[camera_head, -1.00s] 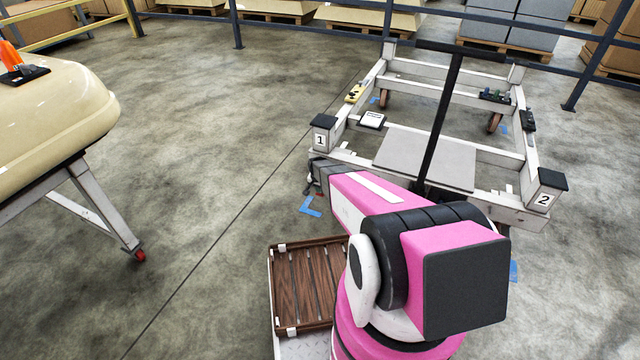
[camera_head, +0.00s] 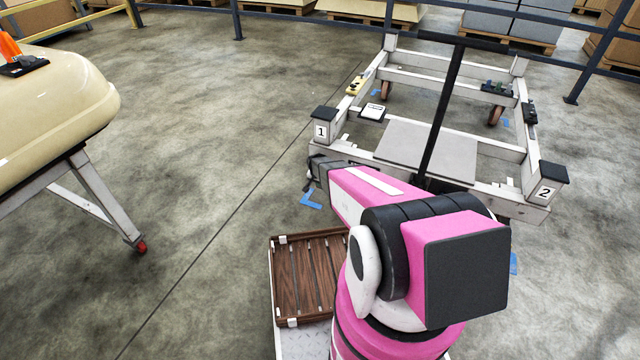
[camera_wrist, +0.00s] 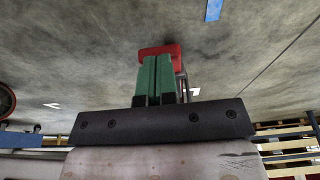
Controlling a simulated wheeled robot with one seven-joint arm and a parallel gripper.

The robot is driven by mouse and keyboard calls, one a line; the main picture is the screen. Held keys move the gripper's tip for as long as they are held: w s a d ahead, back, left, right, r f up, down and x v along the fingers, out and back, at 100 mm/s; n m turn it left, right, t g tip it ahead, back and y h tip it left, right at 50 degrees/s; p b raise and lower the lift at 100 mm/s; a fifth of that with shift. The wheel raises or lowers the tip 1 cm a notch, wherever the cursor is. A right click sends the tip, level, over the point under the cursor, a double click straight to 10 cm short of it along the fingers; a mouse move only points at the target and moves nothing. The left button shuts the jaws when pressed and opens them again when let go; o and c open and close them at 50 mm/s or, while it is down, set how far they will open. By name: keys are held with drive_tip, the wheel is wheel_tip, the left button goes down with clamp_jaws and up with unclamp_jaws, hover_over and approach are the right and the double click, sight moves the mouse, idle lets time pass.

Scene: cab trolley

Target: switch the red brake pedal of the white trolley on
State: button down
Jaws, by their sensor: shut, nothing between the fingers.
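The white trolley (camera_head: 508,204) stands ahead of me on the floor, with corner posts marked 1 and 2 and a black handle bar rising from its near side. The red brake pedal (camera_wrist: 159,49) shows in the wrist view just beyond the fingertips, partly covered by them. My gripper (camera_wrist: 158,60) has green fingers, shut together with nothing between them. Its tips overlap the pedal in the picture; I cannot tell whether they touch it. In the head view the dark wrist end is low by the post marked 1, and the pedal is not discernible.
A cream cab body (camera_head: 50,105) on a white stand is at the left. A brown slatted tray (camera_head: 307,278) lies beside my arm's base. Blue tape marks (camera_head: 311,200) are on the floor. A dark railing and pallets line the back. The floor between cab and trolley is clear.

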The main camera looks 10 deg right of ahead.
drive_tip(key=shift+f, duration=0.1)
drive_tip(key=shift+s+a+f+t+h, duration=0.2)
drive_tip(key=shift+f+t+h, duration=0.25)
drive_tip(key=shift+f, duration=0.3)
drive_tip(key=shift+s+a+f+t+h, duration=0.1)
drive_tip(key=shift+s+f+t+h, duration=0.1)
drive_tip(key=shift+f+t, duration=0.45)
drive_tip(key=shift+s+a+f+t+h, duration=0.15)
drive_tip(key=shift+f+t+h, duration=0.25)
drive_tip(key=shift+f, duration=0.5)
drive_tip(key=v, duration=1.3)
drive_tip(key=shift+s+a, duration=0.25)
drive_tip(key=shift+s, duration=0.3)
